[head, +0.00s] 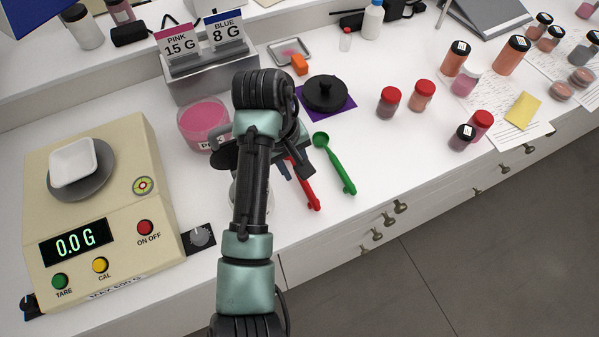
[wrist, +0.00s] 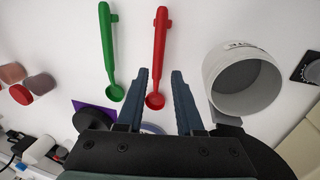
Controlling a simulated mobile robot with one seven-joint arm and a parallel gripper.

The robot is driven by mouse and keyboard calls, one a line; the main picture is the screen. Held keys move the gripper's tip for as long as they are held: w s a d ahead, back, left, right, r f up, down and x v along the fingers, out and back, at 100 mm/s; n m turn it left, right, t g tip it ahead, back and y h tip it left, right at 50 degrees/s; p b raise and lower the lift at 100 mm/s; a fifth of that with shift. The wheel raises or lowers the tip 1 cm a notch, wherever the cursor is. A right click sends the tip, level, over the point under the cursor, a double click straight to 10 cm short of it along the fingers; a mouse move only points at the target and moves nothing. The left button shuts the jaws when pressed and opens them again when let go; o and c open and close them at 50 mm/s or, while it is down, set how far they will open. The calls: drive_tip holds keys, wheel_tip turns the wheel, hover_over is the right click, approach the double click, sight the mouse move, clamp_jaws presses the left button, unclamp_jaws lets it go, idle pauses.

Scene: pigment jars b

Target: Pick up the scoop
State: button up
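Two scoops lie on the white counter. The red scoop (head: 308,190) is just right of my gripper in the head view, with its bowl end hidden behind the gripper. The green scoop (head: 337,165) lies to its right, fully visible. In the wrist view, my gripper (wrist: 160,74) is open, and the red scoop (wrist: 160,45) shows between its two fingers, with its bowl nearer the palm and its handle running out past the tips. The green scoop (wrist: 109,50) is outside the fingers, on the left. The gripper's height above the red scoop is unclear.
A pale, empty-looking cup (wrist: 215,68) stands right of the fingers in the wrist view. A pink pigment jar (head: 203,122), a black-lidded item on a purple mat (head: 343,112) and a scale (head: 120,130) reading 0.0 G are nearby. Red-lidded jars (head: 389,101) stand right; counter between is clear.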

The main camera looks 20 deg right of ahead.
drive_tip(key=shift+w+d+f+p, duration=0.1)
drive_tip(key=shift+d+f, duration=0.15)
drive_tip(key=shift+f, duration=0.6)
drive_tip(key=shift+w+d+f+p, duration=0.1)
drive_tip(key=shift+d+f+p, duration=0.1)
drive_tip(key=shift+f, duration=0.65)
drive_tip(key=shift+w+d+f+p, duration=0.1)
drive_tip(key=shift+d+f, duration=0.15)
drive_tip(key=shift+f, duration=0.6)
clamp_jaws()
